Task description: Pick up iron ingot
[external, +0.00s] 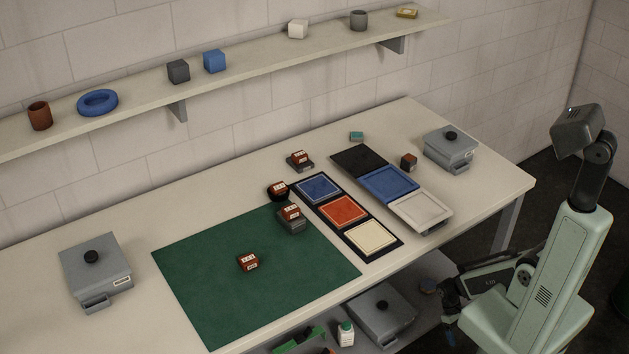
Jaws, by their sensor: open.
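No block is readably marked as the iron ingot; the labels are too small to read. A dark grey block (292,225) sits on the green mat's upper right edge, with a red-brown labelled block (291,211) on top. A flatter dark grey piece (301,167) lies behind it on the table, also under a red-brown block (299,156). A dark round piece (278,197) between them carries another red-brown block. One more red-brown block (248,262) lies alone on the mat. My gripper (450,314) is open, low beside the table's front edge, far from these blocks.
A three-square tray (397,245) and a second tray (436,222) lie right of the green mat (205,285). Grey lidded boxes stand at the left (95,275) and right (450,150). A lower shelf holds a box (381,317) and bottle (345,334). A wall shelf (250,73) runs above.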

